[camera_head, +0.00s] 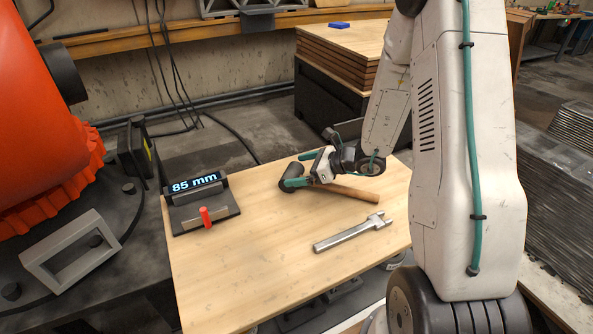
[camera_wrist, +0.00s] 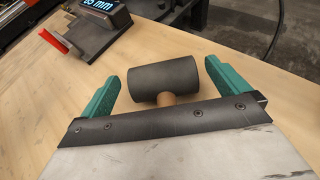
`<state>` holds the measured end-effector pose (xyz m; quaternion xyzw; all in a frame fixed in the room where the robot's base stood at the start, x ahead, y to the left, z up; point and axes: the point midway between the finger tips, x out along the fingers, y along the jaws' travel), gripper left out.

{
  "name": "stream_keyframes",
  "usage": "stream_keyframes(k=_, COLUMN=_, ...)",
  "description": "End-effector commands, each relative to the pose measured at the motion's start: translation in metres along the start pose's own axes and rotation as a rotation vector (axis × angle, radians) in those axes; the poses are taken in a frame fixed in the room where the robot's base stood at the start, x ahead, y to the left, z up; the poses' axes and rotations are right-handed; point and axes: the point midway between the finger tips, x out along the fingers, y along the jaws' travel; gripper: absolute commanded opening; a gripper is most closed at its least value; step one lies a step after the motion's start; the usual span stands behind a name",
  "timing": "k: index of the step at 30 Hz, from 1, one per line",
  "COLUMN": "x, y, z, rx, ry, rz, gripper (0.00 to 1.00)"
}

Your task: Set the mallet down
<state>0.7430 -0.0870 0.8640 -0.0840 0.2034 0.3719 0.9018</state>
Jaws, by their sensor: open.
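The mallet has a dark cylindrical head (camera_head: 291,174) and a wooden handle (camera_head: 350,193). It lies on the light wooden table (camera_head: 215,270) toward the back. My gripper (camera_head: 299,170) is low over the mallet, and its arm comes in from the right. In the wrist view, the mallet head (camera_wrist: 163,80) and a short piece of handle show between the two green fingers of my gripper (camera_wrist: 160,85). The fingers are wide apart, with gaps to the head on both sides. The rest of the handle is hidden under the gripper there.
A metal caliper-like tool (camera_head: 350,233) lies on the table in front of the mallet. A dark gauge with an "85 mm" display (camera_head: 195,184) and a red part (camera_head: 206,218) stands at the table's left. The table middle is clear. Stacked boards (camera_head: 340,50) stand behind.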

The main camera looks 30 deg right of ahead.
Motion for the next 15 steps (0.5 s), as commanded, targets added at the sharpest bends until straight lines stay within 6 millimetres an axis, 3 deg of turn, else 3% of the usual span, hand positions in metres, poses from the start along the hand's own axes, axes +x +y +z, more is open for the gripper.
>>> stream_keyframes(k=9, x=-0.070, y=-0.001, z=0.000, rx=0.000, ry=0.000, rz=-0.006, gripper=1.00)
stream_keyframes(k=15, x=-0.098, y=0.000, z=0.000, rx=0.000, ry=-0.001, rz=-0.002, gripper=1.00)
